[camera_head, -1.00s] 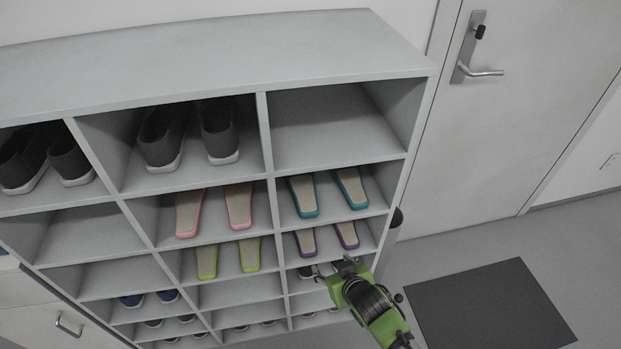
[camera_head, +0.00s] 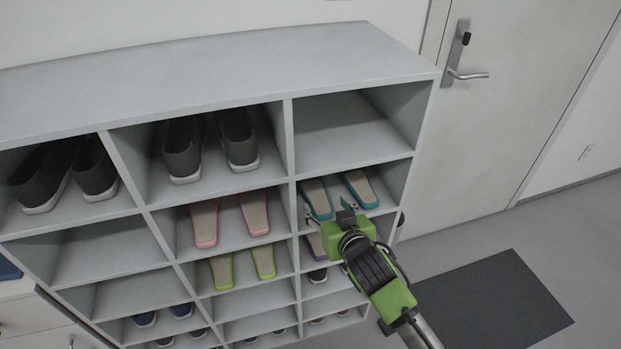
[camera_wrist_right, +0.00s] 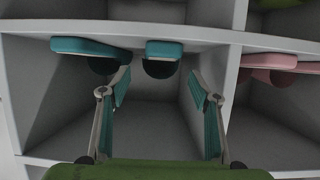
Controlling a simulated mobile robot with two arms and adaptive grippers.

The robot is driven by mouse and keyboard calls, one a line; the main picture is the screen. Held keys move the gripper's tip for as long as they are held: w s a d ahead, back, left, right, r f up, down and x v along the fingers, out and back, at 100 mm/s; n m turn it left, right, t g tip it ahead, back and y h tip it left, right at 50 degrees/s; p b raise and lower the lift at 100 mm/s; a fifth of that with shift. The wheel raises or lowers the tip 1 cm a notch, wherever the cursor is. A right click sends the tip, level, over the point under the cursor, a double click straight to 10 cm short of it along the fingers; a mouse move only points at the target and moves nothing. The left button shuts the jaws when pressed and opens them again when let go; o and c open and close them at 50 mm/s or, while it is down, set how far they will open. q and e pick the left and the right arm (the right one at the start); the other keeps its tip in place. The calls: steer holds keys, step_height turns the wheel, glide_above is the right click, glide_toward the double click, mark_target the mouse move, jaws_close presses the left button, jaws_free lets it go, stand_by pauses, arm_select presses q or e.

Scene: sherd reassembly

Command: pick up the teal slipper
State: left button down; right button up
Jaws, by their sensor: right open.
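A pair of teal slippers with beige insoles lies in a right-column cubby, a left one (camera_head: 316,196) and a right one (camera_head: 361,190). My right gripper (camera_head: 343,208) is at the front of that cubby, its body hiding part of the opening below. In the right wrist view the right gripper (camera_wrist_right: 159,86) has its two fingers spread apart with nothing between them. One teal slipper (camera_wrist_right: 164,50) lies ahead, lined up with the gap between the fingers. The other teal slipper (camera_wrist_right: 90,48) is off to the left there. My left gripper is out of view.
Pink slippers (camera_head: 205,223) are in the adjoining cubby, left of the teal pair, behind a divider. Lime slippers (camera_head: 222,272) are below them. Purple slippers (camera_head: 315,246) are partly hidden below the teal pair. The cubby above the teal pair is empty.

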mark_target(318, 197)
steer(key=shift+x, duration=3.65)
steer(key=shift+s+f, duration=0.15)
steer(key=shift+s, duration=0.05)
steer(key=c, duration=1.2)
